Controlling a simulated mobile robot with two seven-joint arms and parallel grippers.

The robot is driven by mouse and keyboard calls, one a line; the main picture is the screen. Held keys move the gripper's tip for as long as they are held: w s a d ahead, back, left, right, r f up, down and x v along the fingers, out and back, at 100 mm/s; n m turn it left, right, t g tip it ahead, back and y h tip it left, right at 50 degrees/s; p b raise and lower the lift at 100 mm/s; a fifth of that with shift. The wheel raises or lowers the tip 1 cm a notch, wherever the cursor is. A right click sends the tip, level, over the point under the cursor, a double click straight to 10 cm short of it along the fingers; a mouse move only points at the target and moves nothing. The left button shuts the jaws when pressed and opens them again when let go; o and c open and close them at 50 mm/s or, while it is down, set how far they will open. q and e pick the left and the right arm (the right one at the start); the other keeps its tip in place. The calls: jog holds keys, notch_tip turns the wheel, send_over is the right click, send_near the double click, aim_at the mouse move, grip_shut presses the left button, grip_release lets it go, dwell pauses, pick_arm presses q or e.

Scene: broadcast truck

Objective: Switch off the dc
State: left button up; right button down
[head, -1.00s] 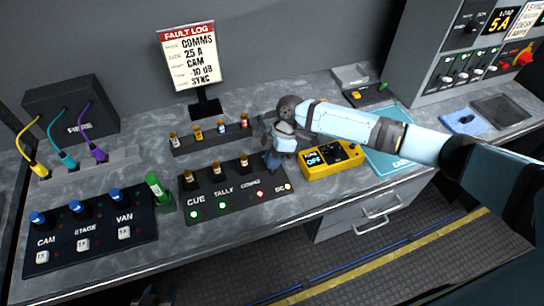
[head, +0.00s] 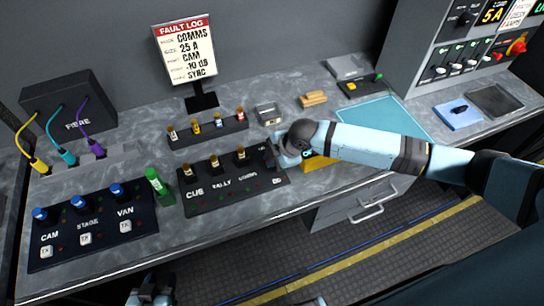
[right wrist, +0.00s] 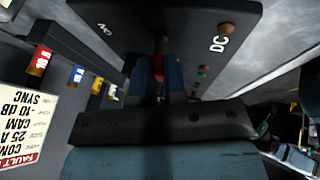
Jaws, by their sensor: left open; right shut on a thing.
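The black panel (head: 200,201) with CUE, TALLY, COMMS and DC labels lies on the bench in the head view. My right gripper (head: 272,156) is at its right end, over the DC part. In the right wrist view, the panel (right wrist: 125,15) bears the DC label (right wrist: 219,43), and a dark red lever (right wrist: 158,65) shows between the blue fingers of my right gripper (right wrist: 160,82). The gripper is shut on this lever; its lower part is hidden. The panel lamps look dim. My left gripper (head: 150,296) is open, low at the bottom edge, away from the bench.
A yellow meter (head: 318,162) is mostly hidden under my right arm. A fuse rack (head: 210,131) and the fault log sign (head: 186,52) stand behind the panel. A teal mat (head: 385,118) lies at right.

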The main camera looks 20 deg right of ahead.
dwell(0.3)
jog(key=c, duration=1.2)
grip_release()
jog(key=shift+r, duration=0.15)
jog(key=v, duration=0.6)
jog(key=b+v, duration=0.1)
jog(key=v, duration=0.6)
jog(key=shift+s+d+r, duration=0.2)
jog(key=shift+s, duration=0.1)
